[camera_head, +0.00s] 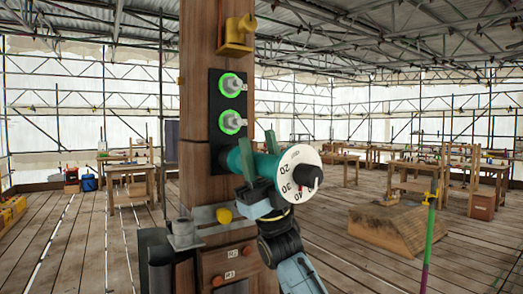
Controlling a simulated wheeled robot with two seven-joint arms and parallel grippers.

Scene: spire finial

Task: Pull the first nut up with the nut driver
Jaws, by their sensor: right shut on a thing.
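The nut driver (264,166) has a teal body and a white numbered dial with a black knob at its right end. My right gripper (257,151) is shut around its body and holds it roughly level. Its left end is at the lower part of a black plate (214,100) on the wooden post. Whether it sits on a nut cannot be seen, as the driver and fingers cover that spot. Two studs with bright green rings show above, an upper one (230,85) and a lower one (230,121). My left gripper is not in view.
A yellow fitting (237,36) juts from the post above the plate. A green and purple pole (430,235) stands at right, near a wooden block (399,230). Workbenches stand farther back.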

